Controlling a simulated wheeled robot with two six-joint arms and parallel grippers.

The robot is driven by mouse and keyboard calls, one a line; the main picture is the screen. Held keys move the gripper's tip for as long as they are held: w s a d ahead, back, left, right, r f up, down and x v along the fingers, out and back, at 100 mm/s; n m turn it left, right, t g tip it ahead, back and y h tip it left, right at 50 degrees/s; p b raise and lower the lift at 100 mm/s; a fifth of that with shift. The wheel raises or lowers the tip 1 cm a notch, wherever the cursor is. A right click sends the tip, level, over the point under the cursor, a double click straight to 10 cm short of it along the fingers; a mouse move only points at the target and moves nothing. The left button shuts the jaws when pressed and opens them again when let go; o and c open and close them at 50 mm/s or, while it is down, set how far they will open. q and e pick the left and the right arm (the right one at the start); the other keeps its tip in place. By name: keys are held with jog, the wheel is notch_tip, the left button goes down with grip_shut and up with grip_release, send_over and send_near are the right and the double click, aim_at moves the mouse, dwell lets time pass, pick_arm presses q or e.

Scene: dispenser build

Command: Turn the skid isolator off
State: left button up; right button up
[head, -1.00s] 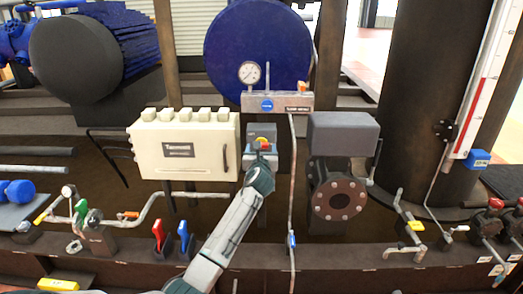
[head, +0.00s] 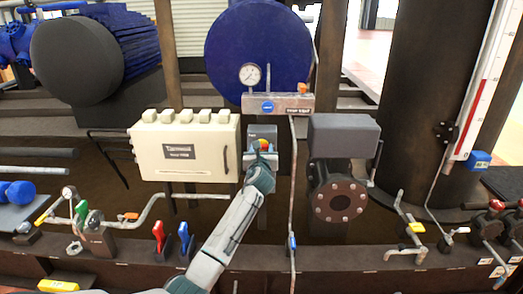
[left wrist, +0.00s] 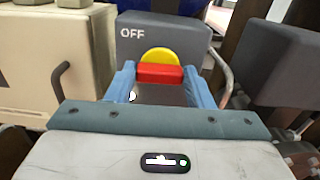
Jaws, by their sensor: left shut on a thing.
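The skid isolator is a grey box (head: 262,131) just right of the cream cabinet. In the left wrist view the isolator box (left wrist: 180,32) carries the word OFF at its upper left. A yellow disc (left wrist: 160,56) with a red handle (left wrist: 160,74) sits on its front. The handle lies level across the picture there. My left gripper (head: 262,156) is at the isolator's front, and its blue fingers stand at both ends of the red handle, shut on it. The gripper hides the lower part of the isolator. My right gripper is not in view.
The cream cabinet (head: 185,151) stands close on the left. A grey block on a dark flange (head: 338,199) is on the right. A thin pipe (head: 291,205) runs down just right of my arm. Red (head: 159,235) and blue (head: 184,238) levers stand low at left.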

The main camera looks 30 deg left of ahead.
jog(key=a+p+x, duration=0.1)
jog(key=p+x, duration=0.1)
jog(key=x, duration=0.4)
pick_arm(q)
jog(key=shift+s+a+f+n+b, duration=0.1)
jog(key=shift+n+b, duration=0.7)
jog(key=shift+n, duration=3.6)
jog(key=shift+a+f+n+b, duration=0.1)
jog(key=shift+n+b, duration=0.7)
jog(key=shift+n, duration=3.6)
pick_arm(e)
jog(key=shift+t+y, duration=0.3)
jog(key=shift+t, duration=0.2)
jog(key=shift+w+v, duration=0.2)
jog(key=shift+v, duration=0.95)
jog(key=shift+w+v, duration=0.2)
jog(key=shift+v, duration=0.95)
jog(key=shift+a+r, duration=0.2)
pick_arm(q)
jog(key=o, duration=1)
